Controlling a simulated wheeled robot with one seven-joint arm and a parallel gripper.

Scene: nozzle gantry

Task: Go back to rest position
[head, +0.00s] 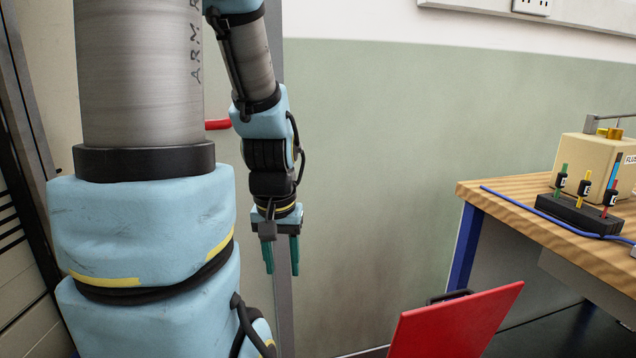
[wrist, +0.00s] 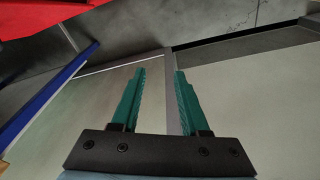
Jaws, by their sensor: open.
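My gripper (head: 281,254) hangs pointing down at the end of my blue and grey arm in the head view, in front of the pale green wall. In the wrist view its two green fingers (wrist: 158,98) stand apart with nothing between them. The gripper is open and empty, well to the left of the wooden bench. No object touches the fingers.
A wooden bench (head: 560,212) at the right holds a black rack (head: 580,214) with coloured nozzles, a beige box (head: 590,160) and a blue cable (head: 520,200). A red panel (head: 455,325) stands low in front. Open space lies between gripper and bench.

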